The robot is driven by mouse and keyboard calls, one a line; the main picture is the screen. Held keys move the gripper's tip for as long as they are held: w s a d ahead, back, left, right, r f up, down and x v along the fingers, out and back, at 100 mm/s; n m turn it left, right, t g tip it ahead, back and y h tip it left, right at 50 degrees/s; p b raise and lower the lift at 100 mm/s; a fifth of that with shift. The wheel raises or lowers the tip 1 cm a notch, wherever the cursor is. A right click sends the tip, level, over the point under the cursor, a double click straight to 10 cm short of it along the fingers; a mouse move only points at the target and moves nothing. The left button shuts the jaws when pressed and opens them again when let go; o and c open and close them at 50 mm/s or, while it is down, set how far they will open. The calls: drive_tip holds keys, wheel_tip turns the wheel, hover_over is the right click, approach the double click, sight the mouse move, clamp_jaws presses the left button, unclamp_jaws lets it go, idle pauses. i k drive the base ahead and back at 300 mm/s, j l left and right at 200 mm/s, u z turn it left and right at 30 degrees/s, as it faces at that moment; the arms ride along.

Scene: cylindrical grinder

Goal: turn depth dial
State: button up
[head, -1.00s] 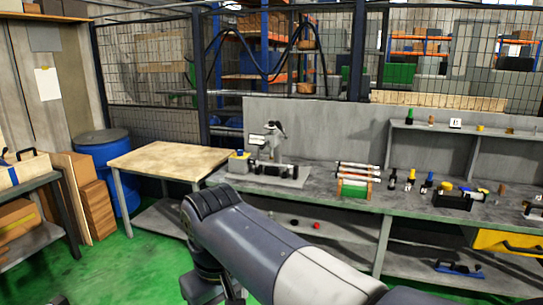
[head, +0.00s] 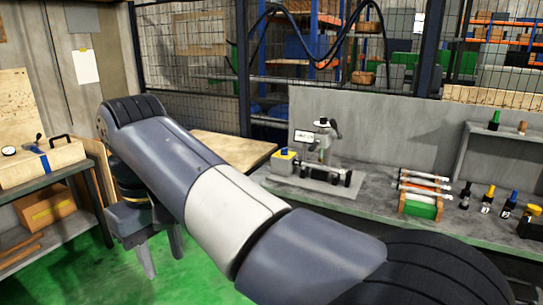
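The small grey cylindrical grinder (head: 321,165) stands on the back workbench, right of the wooden table. It has a grey base plate, an upright head with a dark part on top and a small white sign at its left. I cannot single out the depth dial at this size. My arm crosses the picture from lower right to upper left. My gripper (head: 164,262) hangs down below its far end at the left, over the green floor. Its two grey fingers look apart with nothing between them. It is well away from the grinder, in front and to the left.
A yellow box with a blue top (head: 284,161) is beside the grinder. A rack of rods (head: 420,197) and several bottles stand farther right on the workbench (head: 370,203). The wooden table (head: 235,148) is partly behind my arm. A left bench holds a wooden case (head: 48,163).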

sight(324, 120)
drive_tip(key=i+z, duration=0.15)
drive_tip(key=i, duration=0.45)
drive_tip(key=i+j+z, duration=0.15)
drive_tip(key=i, duration=0.45)
drive_tip(key=i+j+z, duration=0.15)
drive_tip(key=i, duration=0.45)
drive_tip(key=i+j+z, duration=0.25)
drive_tip(key=i+z, duration=0.25)
drive_tip(key=i+j+z, duration=0.3)
drive_tip(key=z, duration=0.15)
drive_tip(key=i+j+z, duration=0.25)
drive_tip(key=j+z, duration=0.25)
drive_tip(key=i+j+z, duration=0.15)
drive_tip(key=j+z, duration=0.3)
drive_tip(key=j, duration=0.25)
